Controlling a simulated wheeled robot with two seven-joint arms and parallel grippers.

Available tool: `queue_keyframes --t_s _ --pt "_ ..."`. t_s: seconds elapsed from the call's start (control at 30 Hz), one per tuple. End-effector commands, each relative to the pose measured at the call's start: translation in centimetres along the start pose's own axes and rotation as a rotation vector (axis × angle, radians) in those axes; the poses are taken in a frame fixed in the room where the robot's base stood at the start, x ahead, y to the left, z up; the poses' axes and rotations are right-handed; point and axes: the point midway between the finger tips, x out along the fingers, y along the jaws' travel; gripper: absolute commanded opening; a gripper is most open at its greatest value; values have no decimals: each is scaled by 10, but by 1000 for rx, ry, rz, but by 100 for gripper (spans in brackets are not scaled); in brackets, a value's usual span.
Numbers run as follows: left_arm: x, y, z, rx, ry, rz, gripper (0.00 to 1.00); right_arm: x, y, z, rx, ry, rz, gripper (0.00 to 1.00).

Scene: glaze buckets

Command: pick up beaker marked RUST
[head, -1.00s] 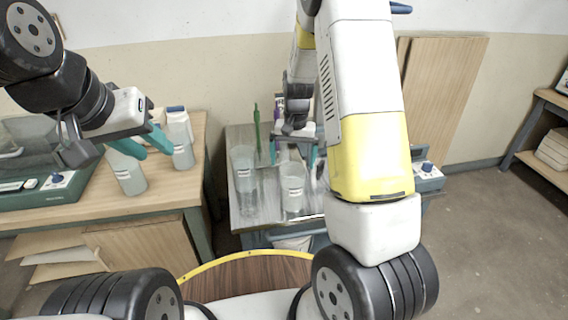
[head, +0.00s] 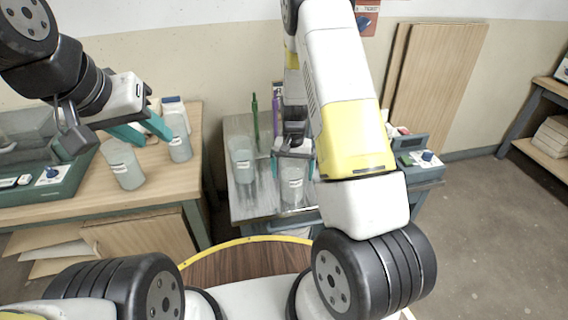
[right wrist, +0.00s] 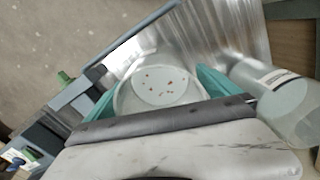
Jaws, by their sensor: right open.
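Two clear beakers with white labels stand on the metal-topped table; the label writing is too small to read, so I cannot tell which is RUST. The front beaker (head: 291,185) has my right gripper (head: 293,166) at its top, teal fingers apart on either side. In the right wrist view this beaker (right wrist: 160,84) sits between the open fingers, with red specks inside; contact is unclear. The other beaker (head: 242,162) stands to the left and shows at right in the wrist view (right wrist: 280,98). My left gripper (head: 142,132) is open, held above the left bench.
On the left wooden bench (head: 90,195) stand two more labelled beakers, one in front (head: 123,166) and one behind (head: 179,140). A green upright tool (head: 255,120) is at the metal table's back. A device with a blue knob (head: 428,157) stands right of my right arm.

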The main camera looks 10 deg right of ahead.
Motion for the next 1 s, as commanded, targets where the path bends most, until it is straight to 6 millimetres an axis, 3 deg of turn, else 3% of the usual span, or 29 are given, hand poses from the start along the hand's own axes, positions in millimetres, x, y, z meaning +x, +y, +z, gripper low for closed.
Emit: queue_keyframes --t_s 0.13,0.6,1.0 --pt "0 0 0 0 0 0 36 0 0 0 0 0 0 98" --pt "0 0 0 0 0 0 36 -1 0 0 0 0 0 6" --pt "0 0 0 0 0 0 36 -4 0 -1 0 3 -1 3"
